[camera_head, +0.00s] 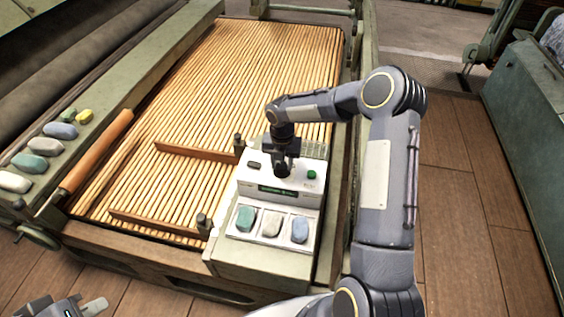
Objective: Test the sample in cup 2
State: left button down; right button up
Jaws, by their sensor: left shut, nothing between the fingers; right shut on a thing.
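A white tester (279,190) with a dark display and a green button (312,174) stands at the front right of the slatted apron. In front of it is a white tray (270,240) with three cups. The left cup holds a green lump (245,219), the middle one a pale grey lump (271,224), the right one a blue lump (300,230). I cannot read any cup numbers. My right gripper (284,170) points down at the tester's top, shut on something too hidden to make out. My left gripper (94,306) is shut and empty at the bottom left edge.
The slatted apron (240,70) fills the middle, with two wooden bars (195,153) across it. Several coloured lumps (45,146) lie on the left rail beside an orange roller (97,150). A green machine (525,110) stands at right. Plank floor (450,180) between is free.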

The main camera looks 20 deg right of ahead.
aim_at(282, 165)
jog(key=shift+m, duration=0.3)
jog(key=m+b, duration=0.2)
jog(key=m, duration=0.1)
jog(key=shift+m+b, duration=0.7)
jog(key=shift+m, duration=1.8)
jog(key=o, duration=1)
jog(key=shift+r, duration=3.95)
